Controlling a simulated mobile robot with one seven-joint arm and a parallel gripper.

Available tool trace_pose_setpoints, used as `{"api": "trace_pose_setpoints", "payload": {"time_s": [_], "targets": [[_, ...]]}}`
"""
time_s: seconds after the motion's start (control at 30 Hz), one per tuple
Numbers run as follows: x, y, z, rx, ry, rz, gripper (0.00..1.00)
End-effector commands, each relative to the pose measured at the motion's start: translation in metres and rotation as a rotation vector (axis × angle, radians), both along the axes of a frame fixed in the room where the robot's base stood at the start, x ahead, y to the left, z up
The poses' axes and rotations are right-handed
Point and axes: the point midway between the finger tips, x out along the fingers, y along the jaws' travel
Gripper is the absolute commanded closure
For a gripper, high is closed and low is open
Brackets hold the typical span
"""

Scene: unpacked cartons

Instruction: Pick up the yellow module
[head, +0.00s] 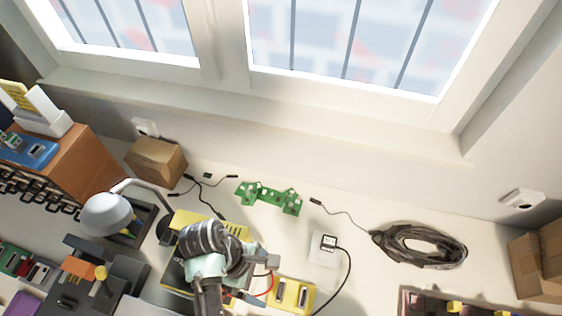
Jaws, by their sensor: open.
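A yellow module (291,294) with two dark slots lies on the light worktop at the bottom centre. My gripper (270,262) is just above and left of it in the picture. The gripper is open, and nothing shows between its fingers. I cannot tell its height over the worktop. A red wire loop hangs near the gripper and the module's left edge. Another yellow body (215,222) stands behind my arm, which hides much of it.
A white adapter (325,248) with a black cable stands right of the gripper. Green circuit boards (268,196) lie behind. A coiled black cable (420,245) lies at right, and a grey lamp (106,214) stands at left.

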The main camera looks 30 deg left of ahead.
Motion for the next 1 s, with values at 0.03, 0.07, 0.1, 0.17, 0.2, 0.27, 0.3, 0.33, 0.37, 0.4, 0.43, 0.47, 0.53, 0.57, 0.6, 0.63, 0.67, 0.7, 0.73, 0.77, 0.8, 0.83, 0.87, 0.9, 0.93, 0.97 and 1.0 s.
{"api": "trace_pose_setpoints", "payload": {"time_s": [0.03,0.07,0.1,0.17,0.2,0.27,0.3,0.33,0.37,0.4,0.43,0.47,0.53,0.57,0.6,0.63,0.67,0.7,0.73,0.77,0.8,0.83,0.87,0.9,0.93,0.97,1.0], "targets": [[0.0,-0.005,-0.01,-0.002,0.004,-0.003,0.0],[0.001,-0.007,-0.016,-0.002,0.003,-0.002,0.0],[0.002,-0.009,-0.023,-0.001,0.003,-0.003,0.0],[0.004,-0.013,-0.032,0.0,0.001,-0.004,0.0],[0.005,-0.015,-0.037,0.0,0.0,-0.004,0.0],[0.006,-0.017,-0.042,0.001,-0.002,-0.005,0.0],[0.006,-0.018,-0.045,0.002,-0.002,-0.004,0.0],[0.007,-0.018,-0.046,0.003,-0.003,-0.004,0.0],[0.007,-0.019,-0.048,0.003,-0.004,-0.003,0.0],[0.008,-0.019,-0.049,0.003,-0.004,-0.003,0.0],[0.008,-0.02,-0.051,0.003,-0.003,-0.004,0.0],[0.008,-0.02,-0.053,0.003,-0.003,-0.004,0.0],[0.01,-0.022,-0.061,0.003,-0.002,-0.003,0.0],[0.011,-0.023,-0.064,0.003,-0.002,-0.004,0.0],[0.013,-0.024,-0.069,0.003,-0.002,-0.004,0.0],[0.014,-0.024,-0.073,0.003,-0.003,-0.004,0.0],[0.015,-0.025,-0.076,0.003,-0.003,-0.004,0.0],[0.016,-0.027,-0.082,0.003,-0.003,-0.005,0.0],[0.016,-0.029,-0.086,0.003,-0.003,-0.005,0.0],[0.016,-0.03,-0.089,0.003,-0.003,-0.005,0.0],[0.017,-0.031,-0.093,0.004,-0.004,-0.006,0.0],[0.017,-0.032,-0.094,0.004,-0.004,-0.006,0.0],[0.017,-0.033,-0.096,0.004,-0.004,-0.006,0.0],[0.017,-0.033,-0.097,0.005,-0.004,-0.005,0.0],[0.017,-0.033,-0.097,0.006,-0.005,-0.005,0.0],[0.017,-0.033,-0.097,0.006,-0.005,-0.005,0.0],[0.017,-0.033,-0.097,0.006,-0.006,-0.005,0.0]]}}
